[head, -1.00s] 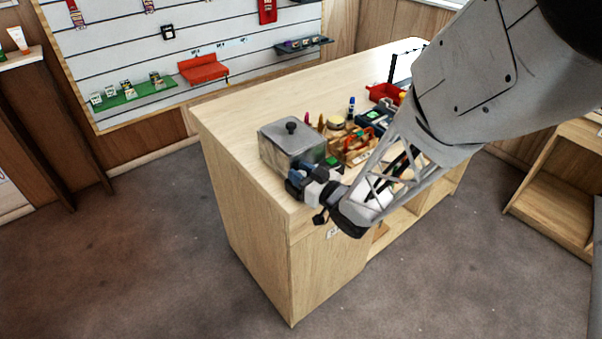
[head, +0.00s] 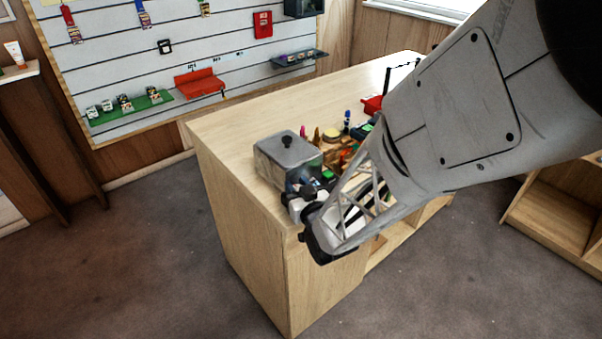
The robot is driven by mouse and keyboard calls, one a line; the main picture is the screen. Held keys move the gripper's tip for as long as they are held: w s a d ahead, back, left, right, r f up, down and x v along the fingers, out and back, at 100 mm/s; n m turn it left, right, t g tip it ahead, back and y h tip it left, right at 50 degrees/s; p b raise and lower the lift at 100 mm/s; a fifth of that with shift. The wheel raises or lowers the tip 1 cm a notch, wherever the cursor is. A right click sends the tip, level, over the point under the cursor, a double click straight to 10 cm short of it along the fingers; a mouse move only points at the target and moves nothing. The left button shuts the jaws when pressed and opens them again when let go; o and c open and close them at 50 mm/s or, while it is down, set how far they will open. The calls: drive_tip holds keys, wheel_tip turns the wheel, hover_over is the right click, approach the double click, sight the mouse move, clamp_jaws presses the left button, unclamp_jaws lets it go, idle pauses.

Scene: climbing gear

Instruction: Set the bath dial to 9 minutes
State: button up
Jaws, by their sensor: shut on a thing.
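The bath is a grey metal box with a lid and a black knob on top (head: 287,152), at the near left end of the wooden counter. My gripper (head: 303,181) is at the bath's front right side, low down by the counter's near edge. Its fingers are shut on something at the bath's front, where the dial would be. The dial and its markings are hidden behind my gripper and wrist, so its setting cannot be read.
My arm covers the counter's right part. The counter's far left top is clear.

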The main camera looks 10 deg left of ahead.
drive_tip(key=shift+m+h, duration=0.3)
drive_tip(key=shift+h, duration=0.1)
drive_tip(key=o, duration=0.8)
drive_tip(key=shift+o, duration=0.2)
drive_tip(key=shift+s+d, duration=0.1)
drive_tip(key=v, duration=0.7)
drive_tip(key=shift+s, duration=0.3)
drive_tip(key=shift+o, duration=0.2)
drive_tip(key=shift+d+f, duration=0.1)
drive_tip(key=shift+f, duration=0.05)
